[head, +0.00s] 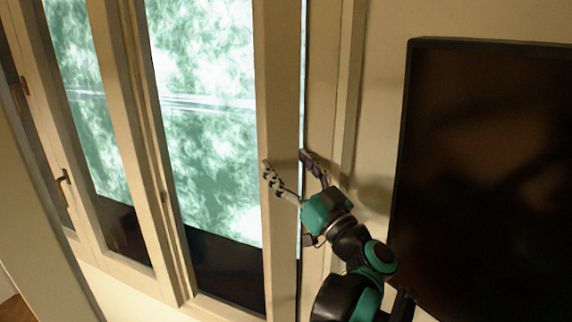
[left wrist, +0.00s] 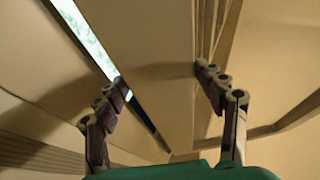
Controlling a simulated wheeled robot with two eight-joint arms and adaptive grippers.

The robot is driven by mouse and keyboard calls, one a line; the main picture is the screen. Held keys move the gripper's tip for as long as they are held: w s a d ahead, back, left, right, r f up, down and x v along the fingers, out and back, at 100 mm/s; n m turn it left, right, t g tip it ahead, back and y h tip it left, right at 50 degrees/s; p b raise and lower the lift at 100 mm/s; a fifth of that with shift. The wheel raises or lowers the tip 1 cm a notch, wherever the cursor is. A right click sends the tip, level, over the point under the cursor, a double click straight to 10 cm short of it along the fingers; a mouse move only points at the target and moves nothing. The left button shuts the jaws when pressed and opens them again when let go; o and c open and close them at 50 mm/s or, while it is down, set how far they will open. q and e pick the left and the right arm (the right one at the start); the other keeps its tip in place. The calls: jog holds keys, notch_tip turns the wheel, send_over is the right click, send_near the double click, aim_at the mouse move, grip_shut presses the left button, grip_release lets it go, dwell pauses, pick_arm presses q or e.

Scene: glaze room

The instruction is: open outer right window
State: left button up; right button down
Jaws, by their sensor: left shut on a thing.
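The outer right window (head: 205,110) is a tall pane in a cream wooden sash in the head view. A narrow bright gap runs between its right stile (head: 279,80) and the window frame (head: 325,80), so it stands slightly open. My right gripper is not in view.
A large dark panel (head: 490,180) with a black edge hangs on the wall to the right. Another window (head: 85,100) is to the left, with a handle (head: 63,188) farther left. Bare wall lies between the window frame and the panel.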

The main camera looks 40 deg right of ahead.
aim_at(284, 112)
pick_arm(q)
jog(key=shift+r, duration=0.1)
dwell(0.4)
jog(key=o, duration=1.7)
jog(key=shift+s, duration=0.1)
notch_tip(284, 112, up, 10)
